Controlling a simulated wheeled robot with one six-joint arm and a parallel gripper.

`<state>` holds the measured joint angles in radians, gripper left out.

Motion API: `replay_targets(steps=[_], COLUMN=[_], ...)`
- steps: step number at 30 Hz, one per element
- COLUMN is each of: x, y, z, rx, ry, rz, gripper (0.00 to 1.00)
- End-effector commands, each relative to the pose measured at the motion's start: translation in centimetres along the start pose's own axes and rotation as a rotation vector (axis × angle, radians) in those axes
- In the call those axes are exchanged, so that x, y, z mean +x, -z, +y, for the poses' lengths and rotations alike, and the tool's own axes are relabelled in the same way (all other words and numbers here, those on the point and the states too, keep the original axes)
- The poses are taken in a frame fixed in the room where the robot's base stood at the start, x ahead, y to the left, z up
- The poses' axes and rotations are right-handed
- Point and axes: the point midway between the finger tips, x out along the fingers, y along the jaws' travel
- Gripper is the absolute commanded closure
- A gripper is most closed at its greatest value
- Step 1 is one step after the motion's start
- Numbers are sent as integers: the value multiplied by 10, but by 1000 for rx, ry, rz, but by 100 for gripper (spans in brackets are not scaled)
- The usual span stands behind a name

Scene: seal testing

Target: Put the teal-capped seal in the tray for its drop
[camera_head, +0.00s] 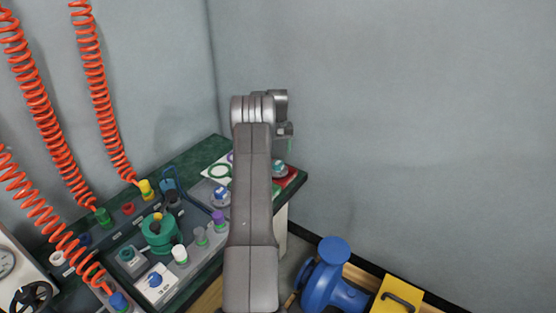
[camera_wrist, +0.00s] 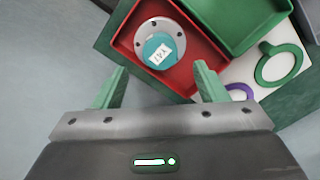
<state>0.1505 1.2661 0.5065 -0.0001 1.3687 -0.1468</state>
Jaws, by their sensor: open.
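The teal-capped seal (camera_wrist: 160,46) has a round grey metal flange with bolt holes and a white label on its cap. It sits inside the red tray (camera_wrist: 121,42), cap facing the wrist camera. In the head view the seal (camera_head: 279,167) shows at the far right end of the bench, just right of my arm, in the red tray (camera_head: 293,179). My gripper (camera_wrist: 160,67) is open, its two green fingers apart and empty, with the seal beyond and between them in the wrist view.
A green tray (camera_wrist: 239,32) adjoins the red one. A white board (camera_wrist: 292,80) with a green ring (camera_wrist: 279,66) and a purple ring lies beside them. The bench (camera_head: 205,152) holds a green fixture (camera_head: 160,232) and several capped parts. A blue valve (camera_head: 330,278) stands low at right.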

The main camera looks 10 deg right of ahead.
Motion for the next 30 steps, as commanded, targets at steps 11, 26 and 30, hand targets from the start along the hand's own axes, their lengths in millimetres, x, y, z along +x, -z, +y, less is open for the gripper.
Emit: replay_targets(steps=[11, 26, 30], x=[-44, -32, -8], y=[0, -1, -1], z=[0, 0, 0], rx=[0, 0, 0], ry=[0, 1, 1], rz=[0, -3, -5], gripper=[34, 34, 34])
